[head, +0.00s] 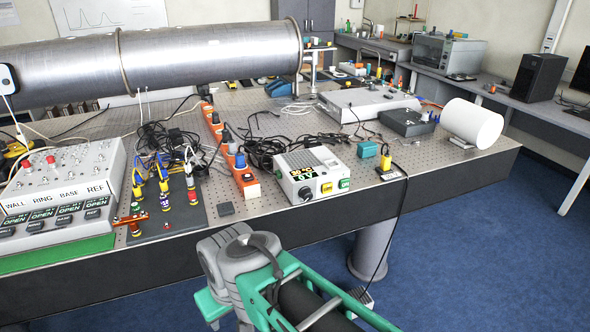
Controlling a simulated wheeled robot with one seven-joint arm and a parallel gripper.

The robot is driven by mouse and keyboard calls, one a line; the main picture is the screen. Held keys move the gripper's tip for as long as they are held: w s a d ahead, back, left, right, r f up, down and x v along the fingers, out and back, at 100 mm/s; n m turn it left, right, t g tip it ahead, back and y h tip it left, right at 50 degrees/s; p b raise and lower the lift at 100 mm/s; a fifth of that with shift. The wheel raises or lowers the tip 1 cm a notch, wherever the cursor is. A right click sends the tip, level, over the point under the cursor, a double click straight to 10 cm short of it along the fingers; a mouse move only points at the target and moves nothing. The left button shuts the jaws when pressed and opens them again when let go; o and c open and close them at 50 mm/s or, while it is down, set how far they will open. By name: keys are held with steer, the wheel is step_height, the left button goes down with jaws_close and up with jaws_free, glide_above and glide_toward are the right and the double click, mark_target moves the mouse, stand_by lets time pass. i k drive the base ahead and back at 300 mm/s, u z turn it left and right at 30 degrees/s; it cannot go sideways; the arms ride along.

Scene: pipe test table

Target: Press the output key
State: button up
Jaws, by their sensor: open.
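A white box (312,174) with a vented top stands near the front edge of the table, right of centre. Another green key (344,184) is at the panel's right end. The key labels are too small to read, so I cannot tell which one is the output key. My arm shows at the bottom centre, in front of the table and apart from the box. My gripper's fingers do not show.
An orange power strip (230,150) runs along the box's left side, with black cables behind. A teal block (367,149) and a yellow plug (386,162) are to its right. A white control panel (70,180) stands at the left. A large metal pipe (210,50) crosses the back.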

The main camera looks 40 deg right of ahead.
mark_target(327, 187)
steer(key=z, duration=1.35)
